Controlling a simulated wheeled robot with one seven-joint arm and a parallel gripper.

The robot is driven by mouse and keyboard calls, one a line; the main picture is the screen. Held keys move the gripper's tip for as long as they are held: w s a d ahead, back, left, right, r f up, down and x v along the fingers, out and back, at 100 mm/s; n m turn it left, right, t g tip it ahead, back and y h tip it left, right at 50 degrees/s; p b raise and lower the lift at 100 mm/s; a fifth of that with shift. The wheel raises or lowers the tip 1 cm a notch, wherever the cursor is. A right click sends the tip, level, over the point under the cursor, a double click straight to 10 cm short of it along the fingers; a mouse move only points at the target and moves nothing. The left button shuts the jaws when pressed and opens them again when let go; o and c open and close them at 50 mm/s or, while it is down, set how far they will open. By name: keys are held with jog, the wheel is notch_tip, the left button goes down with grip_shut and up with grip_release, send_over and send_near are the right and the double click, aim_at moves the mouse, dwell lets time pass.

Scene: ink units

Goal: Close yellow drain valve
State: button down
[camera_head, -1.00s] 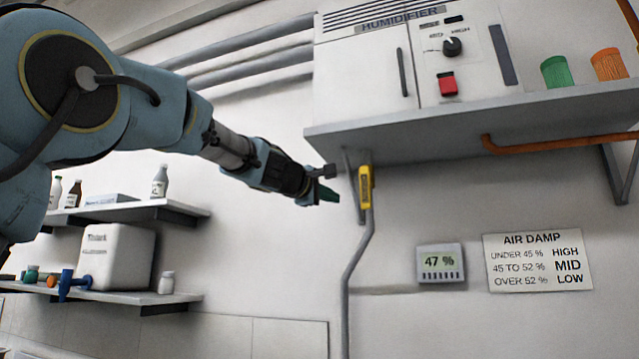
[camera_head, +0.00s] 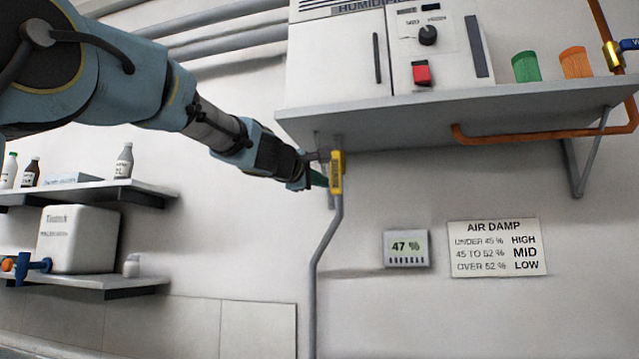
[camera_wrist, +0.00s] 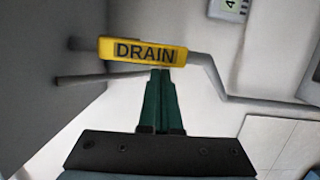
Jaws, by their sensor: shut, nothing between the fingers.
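The yellow drain valve handle (camera_head: 337,173) stands upright, in line with the grey drain pipe (camera_head: 322,245) under the shelf. In the wrist view the yellow handle (camera_wrist: 143,50) carries the word DRAIN and lies across the picture, just beyond my fingertips. My gripper (camera_head: 318,179) is at the left side of the handle in the head view. In the wrist view its green fingers (camera_wrist: 160,78) are together with nothing between them, their tips at the handle's lower edge. I cannot tell whether they touch it.
The humidifier (camera_head: 385,50) stands on a grey shelf (camera_head: 440,110) above the valve, with a bracket (camera_head: 585,160) at right. A 47 % display (camera_head: 406,248) and an AIR DAMP sign (camera_head: 497,247) are on the wall to the right. Wall shelves with bottles are at left.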

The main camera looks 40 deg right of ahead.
jog(key=shift+s+d+f+n+b, duration=0.15)
jog(key=shift+s+f+n+b, duration=0.1)
jog(key=shift+n+b, duration=0.25)
jog(key=n+b, duration=0.1)
jog(key=s+n+b, duration=0.1)
jog(key=b, duration=0.1)
jog(key=shift+s+d+f+n+h, duration=0.15)
jog(key=shift+d+f+n+h, duration=0.15)
jog(key=shift+d+f+h, duration=0.1)
jog(key=s+d+r+n+t+b, duration=0.3)
jog(key=s+n+t+b, duration=0.1)
jog(key=n, duration=1)
jog(key=shift+s+d+r+b, duration=0.2)
jog(key=shift+s+d+b, duration=0.1)
jog(key=shift+s+b, duration=0.4)
jog(key=shift+f, duration=0.15)
notch_tip(320, 180, down, 5)
jog(key=b, duration=0.4)
jog(key=s+a+b, duration=0.3)
jog(key=s+a, duration=0.1)
jog(key=a, duration=0.5)
jog(key=shift+f+b, duration=0.35)
jog(key=shift+f, duration=0.1)
